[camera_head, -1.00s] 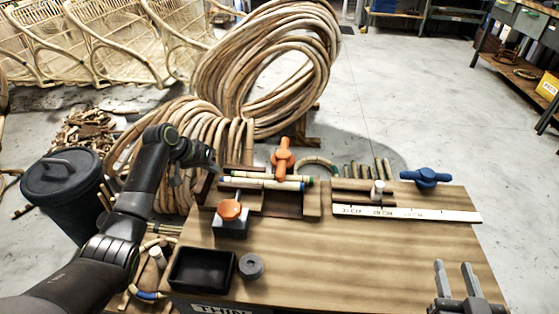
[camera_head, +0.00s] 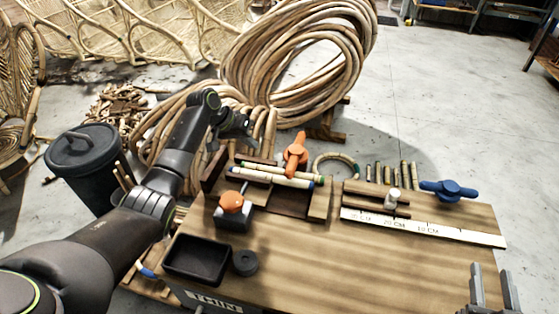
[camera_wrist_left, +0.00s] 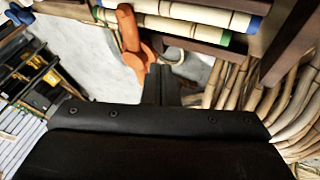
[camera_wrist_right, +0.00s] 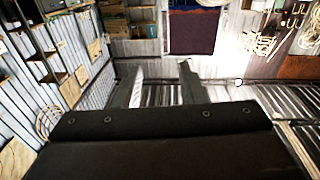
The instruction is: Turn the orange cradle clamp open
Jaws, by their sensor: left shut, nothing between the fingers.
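The orange cradle clamp (camera_head: 295,155) stands at the back edge of the bench, behind the dark wooden cradle (camera_head: 318,205). Pale rattan poles (camera_head: 275,176) with green and blue ends lie in the cradle. My left gripper (camera_head: 250,132) is behind the cradle, left of the clamp handle and apart from it in the head view. In the left wrist view its fingers (camera_wrist_left: 160,85) are together and empty, with the orange clamp (camera_wrist_left: 133,42) just beyond them. My right gripper (camera_head: 494,286) is at the bottom right, fingers apart and empty; its fingers also show in the right wrist view (camera_wrist_right: 158,85).
An orange knob on a grey block (camera_head: 232,203), a black tray (camera_head: 198,260) and a dark round piece (camera_head: 245,262) are on the bench's left. A white ruler (camera_head: 422,227) and blue clamp (camera_head: 448,190) are on the right. The bench's front middle is clear.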

